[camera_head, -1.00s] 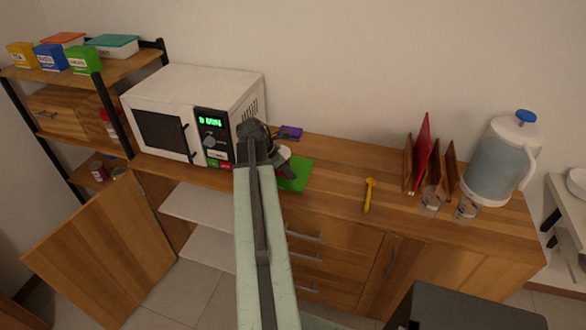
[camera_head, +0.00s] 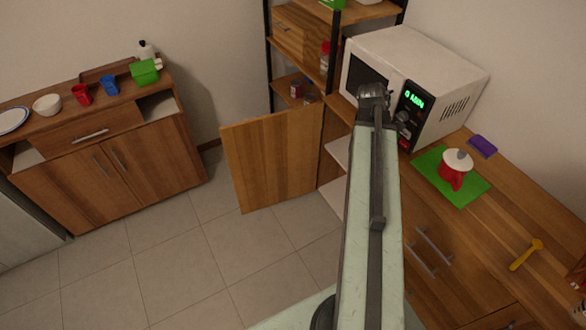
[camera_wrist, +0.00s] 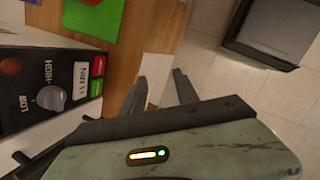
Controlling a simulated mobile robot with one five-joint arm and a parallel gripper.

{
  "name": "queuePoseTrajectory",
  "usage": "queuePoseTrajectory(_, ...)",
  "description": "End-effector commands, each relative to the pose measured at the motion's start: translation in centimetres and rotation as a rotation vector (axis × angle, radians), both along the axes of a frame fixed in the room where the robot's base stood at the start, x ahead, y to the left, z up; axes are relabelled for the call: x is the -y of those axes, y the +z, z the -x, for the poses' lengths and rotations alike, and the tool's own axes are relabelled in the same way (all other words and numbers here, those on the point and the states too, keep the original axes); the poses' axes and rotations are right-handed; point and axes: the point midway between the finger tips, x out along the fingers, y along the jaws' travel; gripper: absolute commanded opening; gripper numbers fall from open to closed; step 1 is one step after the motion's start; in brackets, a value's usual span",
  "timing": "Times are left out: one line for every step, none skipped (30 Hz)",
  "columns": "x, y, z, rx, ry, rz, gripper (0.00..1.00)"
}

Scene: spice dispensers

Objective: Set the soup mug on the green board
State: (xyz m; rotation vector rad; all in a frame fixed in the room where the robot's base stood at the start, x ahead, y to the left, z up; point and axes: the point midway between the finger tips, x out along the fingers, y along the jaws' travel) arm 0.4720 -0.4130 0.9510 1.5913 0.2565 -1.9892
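A red mug with a white lid (camera_head: 453,172), which looks like the soup mug, stands upright on the green board (camera_head: 466,193) on the counter, right of the microwave. In the wrist view the green board (camera_wrist: 95,18) is at the upper left, with a small red part of the mug (camera_wrist: 91,2) at the top edge. My gripper (camera_head: 374,92) is in front of the microwave, left of the board and apart from the mug. In the wrist view my gripper (camera_wrist: 158,78) has its two dark fingers spread, with nothing between them.
The microwave (camera_head: 430,75) is close beside my gripper. A purple sponge-like block (camera_head: 482,146) and yellow spoon (camera_head: 526,254) lie near the board. An open wooden cabinet door (camera_head: 272,158) stands below. A sideboard (camera_head: 120,160) at left bears red and blue cups. Floor between is clear.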

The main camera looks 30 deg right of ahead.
Motion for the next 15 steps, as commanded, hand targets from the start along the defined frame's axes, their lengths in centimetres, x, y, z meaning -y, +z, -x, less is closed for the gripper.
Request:
queuePoseTrajectory(-5.3,-0.3,-3.2,0.053,-0.038,-0.024,0.37)
queuePoseTrajectory(-8.4,-0.5,-4.8,0.086,-0.077,-0.042,0.37)
queuePoseTrajectory(-12.7,-0.7,-6.7,0.125,-0.131,-0.07,0.37)
queuePoseTrajectory(-16.0,-0.8,-7.9,0.149,-0.172,-0.093,0.37)
queuePoseTrajectory(-19.3,-1.0,-8.9,0.17,-0.214,-0.117,0.37)
queuePoseTrajectory(-23.5,-1.1,-9.8,0.192,-0.268,-0.147,0.37)
queuePoseTrajectory(-26.5,-1.2,-10.3,0.203,-0.309,-0.169,0.37)
queuePoseTrajectory(-29.3,-1.3,-10.6,0.209,-0.347,-0.19,0.37)
queuePoseTrajectory(-32.6,-1.3,-10.7,0.215,-0.394,-0.213,0.37)
queuePoseTrajectory(-34.7,-1.3,-10.8,0.217,-0.424,-0.228,0.37)
queuePoseTrajectory(-36.5,-1.4,-10.7,0.218,-0.452,-0.241,0.37)
queuePoseTrajectory(-38.5,-1.4,-10.6,0.216,-0.483,-0.254,0.37)
queuePoseTrajectory(-39.7,-1.4,-10.5,0.215,-0.502,-0.262,0.37)
queuePoseTrajectory(-40.6,-1.4,-10.4,0.214,-0.517,-0.268,0.37)
queuePoseTrajectory(-41.1,-1.4,-10.3,0.213,-0.534,-0.272,0.37)
